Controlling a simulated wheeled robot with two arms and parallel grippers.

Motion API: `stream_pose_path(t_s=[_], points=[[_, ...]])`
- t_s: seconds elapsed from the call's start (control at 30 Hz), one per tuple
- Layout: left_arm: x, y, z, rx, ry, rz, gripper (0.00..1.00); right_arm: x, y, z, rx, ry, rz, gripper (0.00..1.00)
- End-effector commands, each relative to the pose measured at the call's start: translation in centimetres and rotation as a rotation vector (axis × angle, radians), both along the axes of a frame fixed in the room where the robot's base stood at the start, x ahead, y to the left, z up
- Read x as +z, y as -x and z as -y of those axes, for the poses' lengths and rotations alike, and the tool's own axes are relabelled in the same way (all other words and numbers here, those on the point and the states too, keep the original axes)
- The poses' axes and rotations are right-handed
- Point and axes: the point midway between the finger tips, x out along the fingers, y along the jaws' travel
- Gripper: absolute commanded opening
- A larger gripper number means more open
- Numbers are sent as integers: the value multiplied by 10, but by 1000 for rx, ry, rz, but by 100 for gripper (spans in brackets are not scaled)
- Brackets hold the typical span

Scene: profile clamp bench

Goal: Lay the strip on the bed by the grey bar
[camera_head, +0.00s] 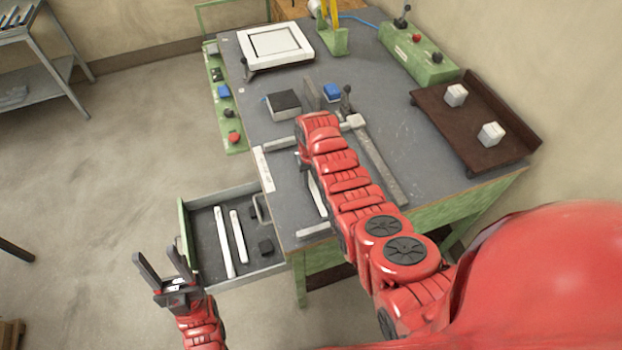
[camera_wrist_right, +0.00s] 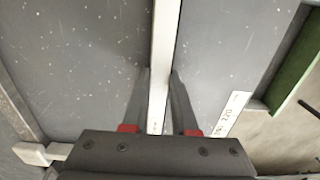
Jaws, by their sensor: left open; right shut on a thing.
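The white strip (camera_wrist_right: 164,60) runs lengthwise between the fingers of my right gripper (camera_wrist_right: 157,100), which is shut on it. In the head view part of the strip (camera_head: 317,196) shows beside my right arm, which hides the rest. I cannot tell whether it touches the grey bed (camera_wrist_right: 105,60) or hangs just above it. The grey bar (camera_head: 382,165) lies to the right of the arm in the head view, apart from the strip; its edge also shows at the left of the wrist view (camera_wrist_right: 14,118). My left gripper (camera_head: 163,268) is open and empty, off the bench's left side.
A white label (camera_head: 264,170) marks the bench edge. A black-topped box (camera_head: 283,104), a blue block (camera_head: 332,92) and a brown tray (camera_head: 436,103) stand further back.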

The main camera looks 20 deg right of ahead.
Motion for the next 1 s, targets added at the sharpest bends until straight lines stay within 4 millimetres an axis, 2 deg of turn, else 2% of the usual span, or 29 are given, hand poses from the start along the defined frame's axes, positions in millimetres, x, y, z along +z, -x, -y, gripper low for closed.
stream_pose_path(t_s=[0.03,0.2,0.47,0.57,0.67,0.87,1.0], points=[[-3,0,0,0,0,0,50,-3,0,0,0,0,0,28],[-1,0,0,0,0,0,50,-1,0,0,0,0,0,56],[-1,0,0,0,0,0,50,-1,0,0,0,0,-1,56],[5,0,0,0,0,0,50,5,0,0,0,0,-1,56],[-1,0,0,0,0,0,50,6,0,0,0,0,0,56],[-7,0,0,0,0,0,50,25,-1,0,0,0,4,56],[-18,0,0,0,0,0,50,45,-2,0,0,0,6,56]])
